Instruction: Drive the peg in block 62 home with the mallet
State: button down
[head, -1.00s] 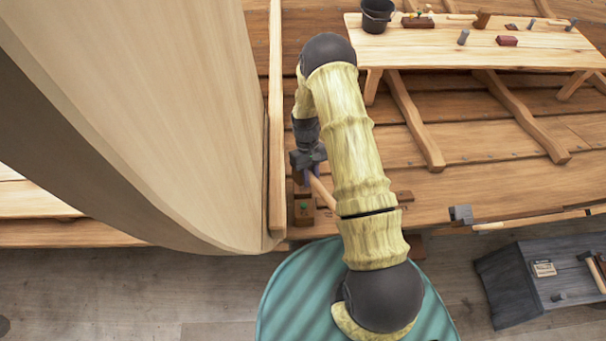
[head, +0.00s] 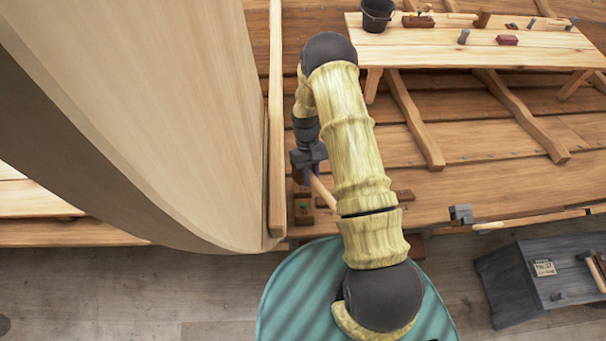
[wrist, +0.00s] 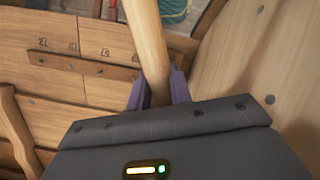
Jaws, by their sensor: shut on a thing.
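My gripper (head: 312,168) is shut on the pale wooden handle of the mallet (head: 322,190). The handle also runs up between my purple fingers (wrist: 158,92) in the wrist view (wrist: 146,40). Just below my gripper in the picture is a small brown block (head: 304,217) with a green spot, perhaps the peg's top. I cannot read a number on it, or tell how far the peg stands out or whether the mallet touches it.
The large pale hull (head: 160,110) rises close on the left. A bench (head: 400,45) with a black bucket (head: 377,14) and several tools stands at the back right. A grey chest (head: 505,285) with another hammer is at lower right. Raised ribs cross the planks.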

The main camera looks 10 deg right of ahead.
jog(key=shift+s+f, duration=0.25)
jog(key=shift+f, duration=0.25)
jog(key=shift+b+x, duration=0.95)
jog(key=shift+x, duration=0.45)
jog(key=shift+a, duration=0.1)
jog(key=shift+w+f+b, duration=0.1)
jog(key=shift+w+b, duration=0.25)
jog(key=shift+g, duration=0.3)
jog(key=x, duration=0.3)
jog(key=w+x, duration=0.1)
jog(key=x, duration=0.5)
jog(key=shift+w+a+f, duration=0.15)
jog(key=shift+w+f, duration=0.05)
jog(key=shift+f, duration=0.3)
jog(key=s+v, duration=0.1)
jog(key=v, duration=0.8)
jog(key=shift+s+r, duration=0.25)
jog(key=shift+r, duration=0.2)
